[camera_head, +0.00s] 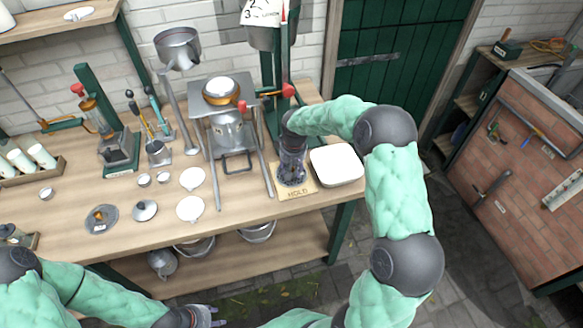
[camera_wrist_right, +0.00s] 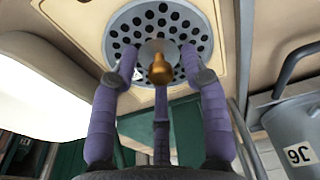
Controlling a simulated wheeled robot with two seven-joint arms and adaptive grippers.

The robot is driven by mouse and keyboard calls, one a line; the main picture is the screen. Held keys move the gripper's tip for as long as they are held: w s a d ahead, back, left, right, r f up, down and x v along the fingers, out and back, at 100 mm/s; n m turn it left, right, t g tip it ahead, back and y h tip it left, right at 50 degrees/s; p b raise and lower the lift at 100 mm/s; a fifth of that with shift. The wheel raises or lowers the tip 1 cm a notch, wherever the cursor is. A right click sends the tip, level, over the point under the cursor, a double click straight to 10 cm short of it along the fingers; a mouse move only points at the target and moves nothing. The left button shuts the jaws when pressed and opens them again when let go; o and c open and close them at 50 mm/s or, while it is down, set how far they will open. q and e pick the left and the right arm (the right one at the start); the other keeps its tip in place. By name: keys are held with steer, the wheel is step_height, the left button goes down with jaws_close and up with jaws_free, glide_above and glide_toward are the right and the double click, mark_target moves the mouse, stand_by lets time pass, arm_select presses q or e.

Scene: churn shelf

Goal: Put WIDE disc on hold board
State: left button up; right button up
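The hold board (camera_head: 297,194), a pale wooden board marked HOLD, lies near the table's front edge. A grey perforated disc (camera_wrist_right: 205,45) with a brass knob (camera_wrist_right: 160,70) lies on this pale board (camera_wrist_right: 92,22) in the right wrist view. My right gripper (camera_head: 291,172) points down over the board. Its purple fingers (camera_wrist_right: 158,75) stand spread around the knob, apart from it. In the head view the fingers hide most of the disc. My left gripper (camera_head: 207,315) is low at the front, away from the table; its finger opening is unclear.
A white tub (camera_head: 337,165) stands just right of the board. A metal stand (camera_head: 215,85) with a churn (camera_head: 230,130) is to its left.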

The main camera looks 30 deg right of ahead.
steer(key=shift+r, duration=0.55)
step_height(320, 180, up, 11)
steer(key=s+p, duration=0.1)
steer(key=p, duration=0.2)
steer(key=shift+s, duration=0.2)
